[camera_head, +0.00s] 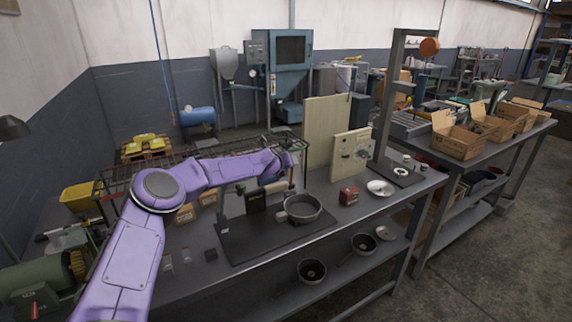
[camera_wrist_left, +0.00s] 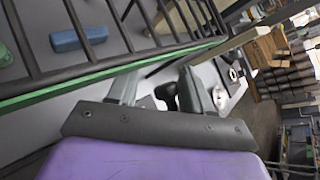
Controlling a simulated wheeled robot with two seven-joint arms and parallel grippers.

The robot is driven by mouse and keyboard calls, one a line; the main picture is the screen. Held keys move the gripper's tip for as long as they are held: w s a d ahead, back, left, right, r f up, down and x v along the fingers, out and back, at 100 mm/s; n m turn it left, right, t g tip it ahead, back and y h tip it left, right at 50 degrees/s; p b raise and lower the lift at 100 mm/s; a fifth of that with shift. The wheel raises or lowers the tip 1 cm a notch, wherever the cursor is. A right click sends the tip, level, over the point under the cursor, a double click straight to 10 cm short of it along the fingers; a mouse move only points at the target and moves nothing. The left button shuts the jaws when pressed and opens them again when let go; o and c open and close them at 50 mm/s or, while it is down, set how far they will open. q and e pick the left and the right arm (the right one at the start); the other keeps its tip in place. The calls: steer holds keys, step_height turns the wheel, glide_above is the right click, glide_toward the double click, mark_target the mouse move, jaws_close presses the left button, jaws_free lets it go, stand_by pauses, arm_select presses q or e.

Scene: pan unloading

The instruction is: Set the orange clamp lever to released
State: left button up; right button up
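I cannot make out an orange clamp lever in either view. A beige upright panel (camera_head: 343,160) on the bench carries a small grey fitting, too small to read. My left arm reaches in from the left, and its gripper (camera_head: 290,160) is above the back of the bench, left of the panel. In the left wrist view my left gripper (camera_wrist_left: 162,92) has its two grey fingers apart. A dark rounded thing shows between or beyond them; I cannot tell whether they touch it. My right gripper is not in view.
A grey pan (camera_head: 300,209) stands on a dark mat (camera_head: 245,240). A red box (camera_head: 348,194) and white discs (camera_head: 380,187) are to its right. A taller beige board (camera_head: 320,135) and a dark post (camera_head: 386,100) rise at the back. A wire rack (camera_wrist_left: 60,80) lies close to the gripper.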

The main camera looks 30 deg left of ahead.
arm_select(q)
steer(key=shift+d, duration=0.25)
steer(key=shift+s+b, duration=0.3)
steer(key=shift+b, duration=0.2)
steer(key=b+v, duration=0.3)
steer(key=v, duration=0.7)
steer(key=shift+w+r+b, duration=0.15)
steer(key=shift+b, duration=0.25)
